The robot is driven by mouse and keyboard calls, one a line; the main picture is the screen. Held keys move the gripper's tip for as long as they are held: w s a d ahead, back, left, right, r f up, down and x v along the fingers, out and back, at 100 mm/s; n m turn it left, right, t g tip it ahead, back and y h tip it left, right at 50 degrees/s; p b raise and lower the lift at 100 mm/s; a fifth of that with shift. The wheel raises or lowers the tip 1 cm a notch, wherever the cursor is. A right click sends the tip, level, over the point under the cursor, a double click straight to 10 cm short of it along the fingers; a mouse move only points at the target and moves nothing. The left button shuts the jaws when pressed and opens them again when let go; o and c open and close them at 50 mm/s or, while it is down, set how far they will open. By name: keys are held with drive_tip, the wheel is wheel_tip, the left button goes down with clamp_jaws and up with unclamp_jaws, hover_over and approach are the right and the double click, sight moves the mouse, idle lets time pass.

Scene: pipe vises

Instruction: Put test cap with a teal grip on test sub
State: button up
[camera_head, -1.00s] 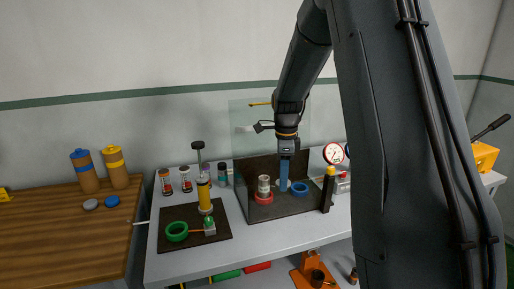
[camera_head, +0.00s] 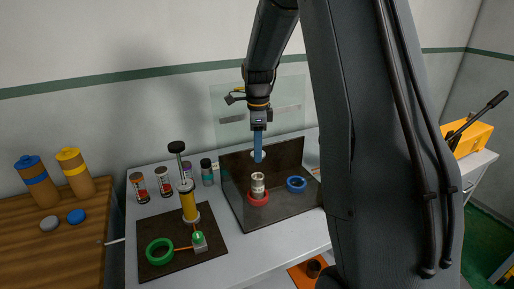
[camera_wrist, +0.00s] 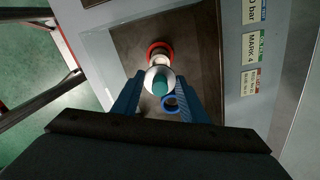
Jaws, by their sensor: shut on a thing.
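My gripper (camera_head: 258,158) hangs above the dark tray (camera_head: 235,212), its blue fingers pointing down. In the wrist view the fingers (camera_wrist: 160,82) are shut on the test cap's teal grip (camera_wrist: 160,88), with the cap's white disc (camera_wrist: 152,76) around it. In the head view the white cap is mostly hidden by the fingers. The test sub (camera_head: 258,184), a pale metal cylinder, stands upright in a red ring (camera_head: 258,200) below my gripper. In the wrist view the red ring (camera_wrist: 159,46) lies beyond the cap, which partly covers the sub.
A blue ring (camera_head: 296,184) lies right of the sub. A clear panel (camera_head: 230,115) and dark backboard (camera_head: 290,153) stand behind. Several small bottles (camera_head: 163,181) line the bench back.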

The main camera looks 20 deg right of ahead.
drive_tip(key=shift+a, duration=0.1)
drive_tip(key=shift+f+b, duration=1.15)
drive_tip(key=shift+f, duration=1.75)
drive_tip(key=shift+f, duration=1.35)
idle(0.3)
drive_tip(key=o, duration=1.2)
drive_tip(key=shift+r, duration=0.1)
wheel_tip(320, 180, up, 8)
drive_tip(key=b, duration=0.3)
